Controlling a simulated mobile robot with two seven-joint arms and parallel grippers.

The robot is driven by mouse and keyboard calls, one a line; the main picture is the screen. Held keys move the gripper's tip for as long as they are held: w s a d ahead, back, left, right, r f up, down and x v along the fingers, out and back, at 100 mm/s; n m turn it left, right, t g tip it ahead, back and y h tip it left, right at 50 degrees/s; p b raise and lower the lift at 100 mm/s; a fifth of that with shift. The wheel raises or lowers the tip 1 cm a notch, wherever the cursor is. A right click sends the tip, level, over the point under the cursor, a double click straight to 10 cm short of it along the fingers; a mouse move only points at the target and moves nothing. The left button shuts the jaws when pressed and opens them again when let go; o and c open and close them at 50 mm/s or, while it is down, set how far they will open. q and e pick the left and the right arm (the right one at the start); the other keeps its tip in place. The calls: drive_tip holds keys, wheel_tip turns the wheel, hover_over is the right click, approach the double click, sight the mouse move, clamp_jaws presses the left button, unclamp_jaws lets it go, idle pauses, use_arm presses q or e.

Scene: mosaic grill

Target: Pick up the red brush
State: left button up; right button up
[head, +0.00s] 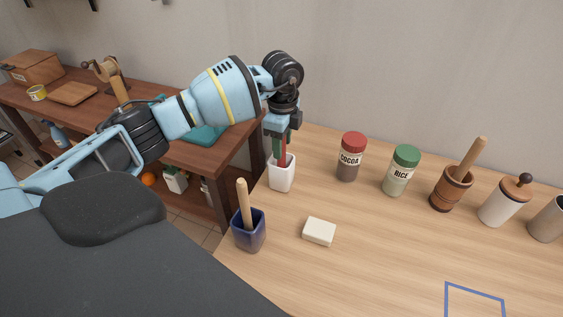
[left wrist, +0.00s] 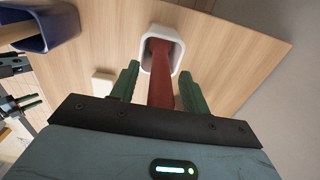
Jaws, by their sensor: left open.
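The red brush (head: 282,152) stands upright in a white cup (head: 282,178) near the table's far left corner. In the left wrist view the red handle (left wrist: 162,80) rises out of the white cup (left wrist: 150,35) and runs between my fingers. My left gripper (head: 281,140) is above the cup, pointing down. In the left wrist view its two green fingers (left wrist: 159,85) are open, one on each side of the handle, with a gap visible on both sides. The brush's lower end is hidden in the cup.
A blue cup (head: 249,231) with a wooden handle and a white block (head: 319,231) stand nearby. Cocoa (head: 349,158) and rice (head: 401,172) jars, a mortar (head: 450,190) and a white canister (head: 503,203) line the right. The table's middle is clear.

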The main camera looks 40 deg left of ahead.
drive_tip(key=shift+s, duration=0.2)
use_arm(q)
clamp_jaws()
use_arm(e)
drive_tip(key=shift+s, duration=0.15)
use_arm(q)
drive_tip(key=shift+r, duration=0.1)
wheel_tip(320, 180, up, 18)
drive_tip(key=p, duration=0.1)
use_arm(e)
drive_tip(key=shift+w+r, duration=0.55)
drive_tip(key=shift+r, duration=0.25)
drive_tip(key=shift+w, duration=0.15)
